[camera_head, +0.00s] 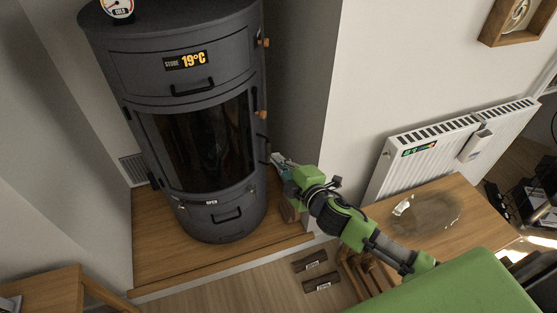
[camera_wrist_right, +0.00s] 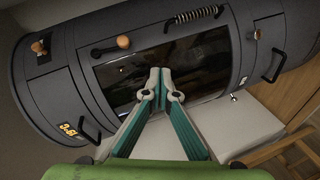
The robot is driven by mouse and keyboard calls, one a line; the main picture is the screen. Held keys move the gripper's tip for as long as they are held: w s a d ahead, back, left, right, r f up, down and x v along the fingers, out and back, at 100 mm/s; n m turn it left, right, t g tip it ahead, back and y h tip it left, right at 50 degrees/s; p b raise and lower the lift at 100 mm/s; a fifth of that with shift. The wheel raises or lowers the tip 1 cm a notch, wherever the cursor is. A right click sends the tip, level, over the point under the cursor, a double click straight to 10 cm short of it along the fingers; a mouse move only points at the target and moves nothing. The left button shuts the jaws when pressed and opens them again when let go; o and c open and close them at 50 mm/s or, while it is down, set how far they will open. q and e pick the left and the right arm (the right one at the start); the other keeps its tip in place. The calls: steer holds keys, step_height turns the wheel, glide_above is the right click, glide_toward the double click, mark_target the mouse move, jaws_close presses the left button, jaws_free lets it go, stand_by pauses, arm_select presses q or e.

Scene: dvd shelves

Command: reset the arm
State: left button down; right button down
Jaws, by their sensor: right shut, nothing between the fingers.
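My right arm is green and black and reaches in from the lower right in the head view. My right gripper (camera_head: 278,160) is shut and empty, close to the right side of the dark grey stove (camera_head: 215,215). In the right wrist view the gripper's teal and grey fingers (camera_wrist_right: 160,82) meet at the tips in front of the stove's dark glass door (camera_wrist_right: 115,75). I cannot tell whether the fingertips touch the stove. The glass door (camera_head: 205,145) looks shut in the head view. My left gripper is not in view.
The stove stands on a wooden platform (camera_head: 150,250) in a wall recess. Two labelled dark blocks (camera_head: 310,261) lie on the floor. A wooden table (camera_head: 470,225) with a glass dish and a white radiator (camera_head: 420,150) stand on the right.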

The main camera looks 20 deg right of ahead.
steer(key=s+d+f+m+g+h, duration=0.15)
steer(key=s+f, duration=0.35)
steer(key=f, duration=0.6)
steer(key=s+d+f+m+g, duration=0.3)
steer(key=s+f, duration=0.2)
steer(key=f, duration=0.5)
steer(key=s+d+f+m+g+h, duration=0.1)
steer(key=s+d+f+m+g, duration=0.3)
steer(key=f, duration=0.7)
steer(key=s+a+f+m+g, duration=0.1)
steer(key=s+f, duration=0.5)
steer(key=s, duration=0.6)
steer(key=s+a+f+m+g, duration=0.2)
steer(key=s+f, duration=0.4)
steer(key=s, duration=0.7)
steer(key=s+a+f+m+g, duration=0.2)
steer(key=s+f, duration=0.5)
steer(key=s, duration=0.5)
steer(key=shift+s+a+g, duration=0.25)
steer(key=shift+g, duration=0.1)
